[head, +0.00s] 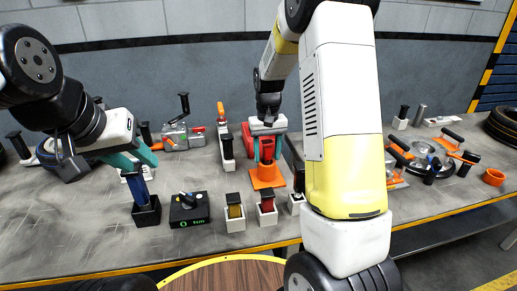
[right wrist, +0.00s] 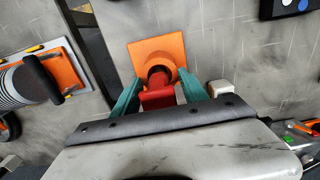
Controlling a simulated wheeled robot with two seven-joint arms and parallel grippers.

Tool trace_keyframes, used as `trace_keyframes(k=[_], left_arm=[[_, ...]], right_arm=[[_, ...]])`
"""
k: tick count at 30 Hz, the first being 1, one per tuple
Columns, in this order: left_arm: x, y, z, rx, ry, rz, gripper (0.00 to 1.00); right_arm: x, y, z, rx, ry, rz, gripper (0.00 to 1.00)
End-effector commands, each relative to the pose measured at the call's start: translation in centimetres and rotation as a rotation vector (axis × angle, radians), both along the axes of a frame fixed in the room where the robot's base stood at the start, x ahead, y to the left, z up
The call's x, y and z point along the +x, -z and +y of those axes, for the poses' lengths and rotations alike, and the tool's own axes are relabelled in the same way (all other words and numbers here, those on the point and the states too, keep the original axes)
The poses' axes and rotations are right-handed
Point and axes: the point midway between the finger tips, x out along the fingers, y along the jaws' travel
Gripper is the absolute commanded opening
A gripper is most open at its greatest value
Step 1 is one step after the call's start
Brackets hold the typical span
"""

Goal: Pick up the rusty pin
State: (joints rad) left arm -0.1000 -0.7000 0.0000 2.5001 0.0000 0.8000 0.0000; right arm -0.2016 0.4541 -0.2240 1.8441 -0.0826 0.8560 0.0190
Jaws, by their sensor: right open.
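My right gripper (head: 267,153) is open and points down over an orange square-based holder (head: 266,177). In the right wrist view its teal fingers (right wrist: 166,92) stand on either side of a red piece (right wrist: 158,98) at the round socket of the holder (right wrist: 144,52). Contact cannot be made out. No pin is plainly rusty; a dark red pin (head: 267,205) stands in a pale block in front. My left gripper (head: 147,167) is low at the left, by a blue upright piece (head: 139,188) in a black block; whether it grips this is unclear.
A yellow-topped pin (head: 234,211) in a pale block and a black box with a knob (head: 189,210) stand along the front. A grey machine part (head: 183,135) is behind. Wheel parts (head: 434,158) and an orange cup (head: 493,177) are at right.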

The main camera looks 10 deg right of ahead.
Motion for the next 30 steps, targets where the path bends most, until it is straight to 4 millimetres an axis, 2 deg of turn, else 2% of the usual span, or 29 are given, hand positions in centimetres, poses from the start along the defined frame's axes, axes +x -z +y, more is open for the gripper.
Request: trace_keyframes(k=[8,15,16,26,30], left_arm=[[0.0,0.0,0.0,0.000,0.000,0.000,0.36],[0.0,0.0,0.0,0.000,0.000,0.000,0.36],[0.0,0.0,0.0,0.000,0.000,0.000,0.36],[0.0,0.0,0.0,0.000,0.000,0.000,0.36],[0.0,0.0,0.0,0.000,0.000,0.000,0.36]], right_arm=[[0.0,0.4,0.0,0.000,0.001,-0.002,0.51],[0.0,0.3,0.0,0.000,0.001,-0.002,0.04],[0.0,0.3,0.0,0.000,0.001,-0.002,0.00],[0.1,0.1,0.0,0.000,0.001,-0.003,0.00],[0.1,-1.6,0.0,0.000,0.000,-0.006,0.00]])
